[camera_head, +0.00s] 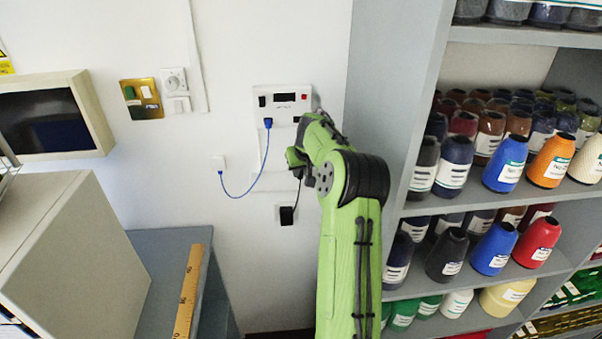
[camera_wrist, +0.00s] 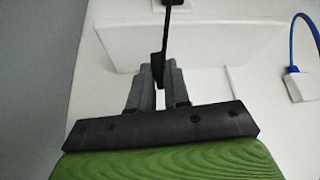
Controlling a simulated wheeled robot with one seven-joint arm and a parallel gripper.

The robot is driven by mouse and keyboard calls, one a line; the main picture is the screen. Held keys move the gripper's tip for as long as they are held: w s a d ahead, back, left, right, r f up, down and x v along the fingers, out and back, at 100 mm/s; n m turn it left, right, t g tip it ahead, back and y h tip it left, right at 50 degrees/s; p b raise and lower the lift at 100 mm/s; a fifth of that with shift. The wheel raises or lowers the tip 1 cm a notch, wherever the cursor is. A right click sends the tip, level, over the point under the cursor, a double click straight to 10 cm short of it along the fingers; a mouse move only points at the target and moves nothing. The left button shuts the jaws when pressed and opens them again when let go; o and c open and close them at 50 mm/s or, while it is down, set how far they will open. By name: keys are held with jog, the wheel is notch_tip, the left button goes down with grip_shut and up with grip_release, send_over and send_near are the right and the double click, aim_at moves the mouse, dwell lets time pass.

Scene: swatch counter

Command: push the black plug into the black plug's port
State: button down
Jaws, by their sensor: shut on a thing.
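The black plug (camera_wrist: 158,68) is between the two grey fingertips of my gripper (camera_wrist: 158,84) in the wrist view, and its black cord runs away from it toward the top. In the head view my gripper (camera_head: 296,157) is near the wall, just below the white socket panel (camera_head: 277,92). The plug itself is hidden or too small to tell there. A dark opening (camera_head: 297,119) at the panel's lower right, partly beside my arm, may be the port; I cannot tell for sure. The plug appears apart from the panel.
A blue plug (camera_head: 268,123) sits in the panel, its blue cord running to a small white wall box (camera_head: 218,162). The black cord hangs to a black wall box (camera_head: 287,215). A grey shelf (camera_head: 395,90) with thread cones stands close right of my arm.

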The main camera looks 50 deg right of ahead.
notch_tip(320, 180, up, 6)
jog(key=a, duration=0.1)
jog(key=s+a+b, duration=0.1)
jog(key=a+b, duration=0.2)
jog(key=a, duration=0.6)
jog(key=s+a+b, duration=0.2)
jog(key=a+b, duration=0.1)
jog(key=a, duration=0.6)
jog(key=shift+s+a, duration=0.25)
jog(key=shift+s, duration=0.05)
jog(key=shift+d+r, duration=0.1)
